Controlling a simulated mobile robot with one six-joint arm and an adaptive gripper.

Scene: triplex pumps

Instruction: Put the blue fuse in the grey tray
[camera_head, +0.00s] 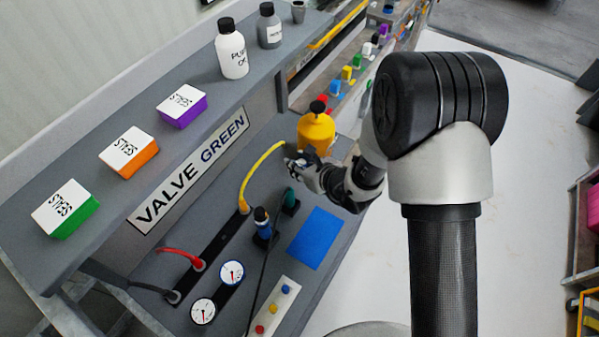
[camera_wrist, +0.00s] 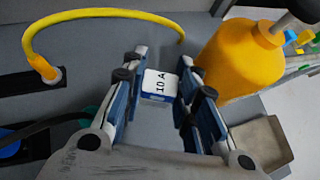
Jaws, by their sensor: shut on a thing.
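The blue fuse (camera_wrist: 158,86), a small block with a white top marked "10 A", sits between the fingers of my gripper (camera_wrist: 163,78) in the wrist view. The gripper is shut on it and holds it above the bench. In the head view my gripper (camera_head: 292,158) is beside the yellow bottle, and I cannot make out the fuse there. The grey tray (camera_wrist: 284,142) is at the lower right of the wrist view, to the right of the gripper and partly hidden by it. I cannot clearly see the tray in the head view.
A yellow bottle (camera_head: 317,132) stands close to the gripper, and a yellow hose (camera_head: 257,172) arches beside it. A blue mat (camera_head: 314,238), gauges (camera_head: 232,272) and a button panel (camera_head: 272,309) are nearer. Labelled boxes (camera_head: 130,155) and bottles (camera_head: 232,55) stand on the shelf.

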